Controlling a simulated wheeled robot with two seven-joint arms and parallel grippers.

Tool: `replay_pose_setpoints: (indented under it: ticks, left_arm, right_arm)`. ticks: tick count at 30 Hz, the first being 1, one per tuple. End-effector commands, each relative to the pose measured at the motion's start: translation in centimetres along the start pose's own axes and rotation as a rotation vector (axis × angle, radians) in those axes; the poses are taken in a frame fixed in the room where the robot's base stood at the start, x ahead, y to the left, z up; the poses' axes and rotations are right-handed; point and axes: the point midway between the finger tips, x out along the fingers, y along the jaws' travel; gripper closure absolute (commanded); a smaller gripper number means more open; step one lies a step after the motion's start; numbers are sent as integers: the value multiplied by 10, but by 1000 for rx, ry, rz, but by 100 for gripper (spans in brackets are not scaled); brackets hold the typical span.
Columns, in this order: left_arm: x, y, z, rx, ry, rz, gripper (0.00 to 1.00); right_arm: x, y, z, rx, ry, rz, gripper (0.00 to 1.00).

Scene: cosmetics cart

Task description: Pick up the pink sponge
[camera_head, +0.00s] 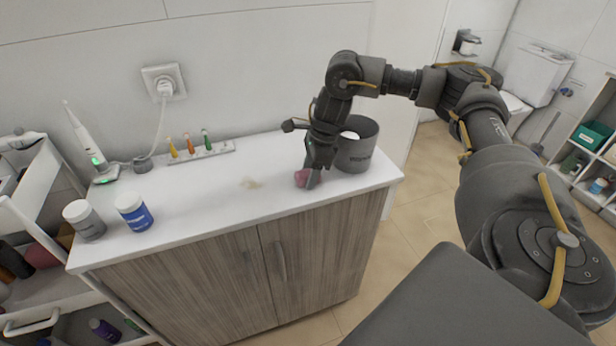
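The pink sponge (301,178) lies on the white cabinet top, towards its right end and near the front edge. My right gripper (312,177) points down at the sponge, and its fingers cover part of it. One finger shows in front of the sponge's right part. The far finger is hidden, so I cannot tell whether the fingers are closed on it. The sponge appears to be at counter height. My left gripper is not in view.
A grey bin (357,150) stands close to the right of my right gripper. A brownish stain (251,183) marks the counter left of the sponge. Two jars (134,212), a toothbrush charger (105,174) and a small rack (201,152) stand further left. The counter's middle is clear.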

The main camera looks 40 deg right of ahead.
Motion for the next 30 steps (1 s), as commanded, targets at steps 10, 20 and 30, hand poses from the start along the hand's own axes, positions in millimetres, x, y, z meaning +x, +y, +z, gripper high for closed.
replay_pose_setpoints:
  ticks: [10,20,30]
  left_arm:
    - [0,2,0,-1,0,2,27]
    - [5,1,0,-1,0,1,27]
    - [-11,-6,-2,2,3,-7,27]
  right_arm:
    - [0,0,0,0,0,0,82]
    - [-11,-1,4,-1,-3,-2,82]
    - [-94,37,2,-5,-3,-7,82]
